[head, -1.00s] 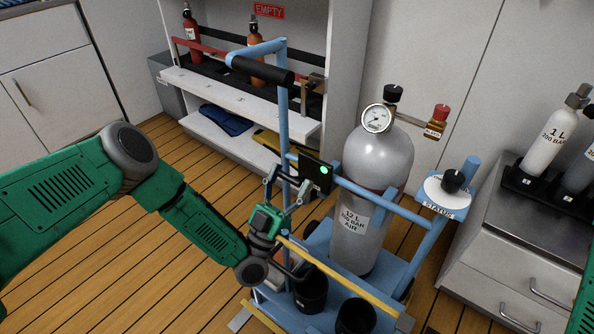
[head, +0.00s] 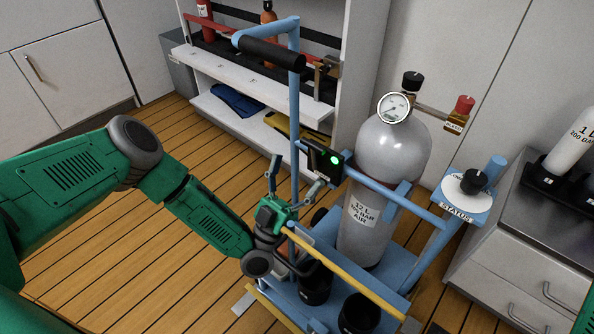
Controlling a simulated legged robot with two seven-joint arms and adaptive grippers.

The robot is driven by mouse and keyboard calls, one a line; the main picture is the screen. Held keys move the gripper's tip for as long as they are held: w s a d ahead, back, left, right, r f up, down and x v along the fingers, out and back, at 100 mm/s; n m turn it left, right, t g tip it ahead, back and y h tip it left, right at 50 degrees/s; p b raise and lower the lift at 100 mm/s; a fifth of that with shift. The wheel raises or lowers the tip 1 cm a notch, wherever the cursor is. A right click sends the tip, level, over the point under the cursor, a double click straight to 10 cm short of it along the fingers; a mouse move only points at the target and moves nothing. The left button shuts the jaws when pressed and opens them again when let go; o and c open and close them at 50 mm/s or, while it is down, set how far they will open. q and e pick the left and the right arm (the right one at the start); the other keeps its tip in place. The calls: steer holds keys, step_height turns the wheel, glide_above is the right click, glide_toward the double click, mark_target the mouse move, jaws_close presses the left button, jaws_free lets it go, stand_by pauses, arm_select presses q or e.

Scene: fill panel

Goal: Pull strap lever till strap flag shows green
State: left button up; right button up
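The strap flag looks to be the small dark box (head: 325,159) on the trolley's blue rail, with a lit green spot on its face. My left gripper (head: 297,174) is just below and left of the box, by the upright blue post (head: 295,120). Its two fingers are spread, with nothing seen held between them. I cannot make out a separate strap lever or whether a finger touches the box. My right gripper is out of view.
A black-gripped handle (head: 272,52) tops the post. A yellow bar (head: 345,270) and black cups (head: 316,285) are at the trolley's front. A status dial (head: 467,190) is at right, beside a grey drawer cabinet (head: 515,265). Wooden floor (head: 150,240) is clear at left.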

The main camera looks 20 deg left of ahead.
arm_select(q)
steer(key=shift+r, duration=0.15)
step_height(320, 180, up, 10)
steer(key=shift+f, duration=0.2)
stand_by(0.6)
